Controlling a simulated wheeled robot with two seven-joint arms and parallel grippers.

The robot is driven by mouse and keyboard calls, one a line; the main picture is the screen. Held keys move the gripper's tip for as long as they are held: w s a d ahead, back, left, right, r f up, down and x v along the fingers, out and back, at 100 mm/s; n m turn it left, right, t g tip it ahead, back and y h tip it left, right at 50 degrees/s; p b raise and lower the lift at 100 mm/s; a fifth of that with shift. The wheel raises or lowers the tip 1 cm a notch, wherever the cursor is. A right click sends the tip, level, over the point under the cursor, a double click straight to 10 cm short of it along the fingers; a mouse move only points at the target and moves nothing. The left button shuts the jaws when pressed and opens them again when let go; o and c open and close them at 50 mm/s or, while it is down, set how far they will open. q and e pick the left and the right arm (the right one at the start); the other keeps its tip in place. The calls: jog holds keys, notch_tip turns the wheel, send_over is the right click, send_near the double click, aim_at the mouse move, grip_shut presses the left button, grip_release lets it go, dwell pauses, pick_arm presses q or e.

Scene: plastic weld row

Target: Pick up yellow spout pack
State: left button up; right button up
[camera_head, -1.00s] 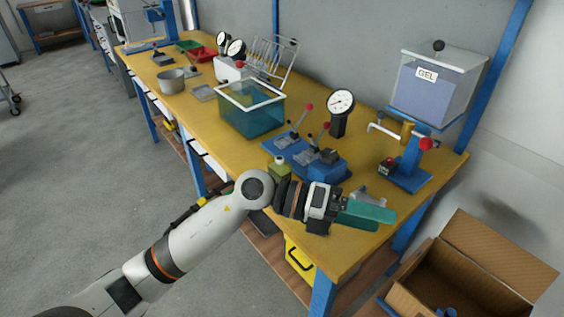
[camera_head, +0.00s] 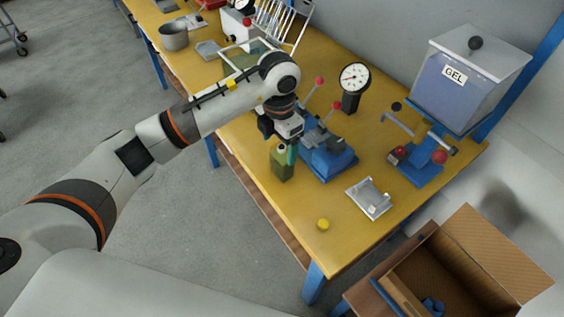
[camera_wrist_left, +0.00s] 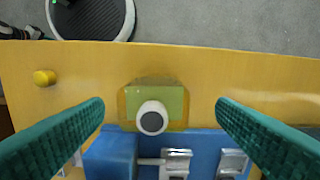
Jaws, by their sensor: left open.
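The yellow spout pack (camera_head: 281,167) is olive-yellow and stands upright near the table's front edge, beside the blue clamp fixture. In the left wrist view the pack (camera_wrist_left: 173,97) is seen from above, with its round white-rimmed spout (camera_wrist_left: 152,118) facing the camera. My left gripper (camera_head: 291,152) points down over the pack and is open. In the left wrist view its green fingers lie on either side of the pack with gaps on both sides. The head view partly hides the pack's top behind a finger. My right gripper is not in view.
A small yellow cap (camera_head: 323,224) lies on the table (camera_head: 265,195). The blue fixture (camera_head: 328,160) with red-knobbed levers stands close to the pack. A metal tray (camera_head: 369,198), a gauge (camera_head: 353,78) and the GEL tank (camera_head: 455,88) are further right. The table's front right corner is mostly clear.

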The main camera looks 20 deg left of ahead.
pick_arm(q)
jog(key=shift+d+f+p, duration=0.15)
jog(key=shift+f+p, duration=0.25)
jog(key=shift+f, duration=1.1)
jog(key=shift+d+f+p, duration=0.15)
jog(key=shift+f+p, duration=0.2)
jog(key=shift+f, duration=1.15)
jog(key=shift+r, duration=0.1)
jog(key=c, duration=1.2)
jog(key=shift+o, duration=0.2)
notch_tip(320, 180, up, 10)
jog(key=shift+b, duration=0.8)
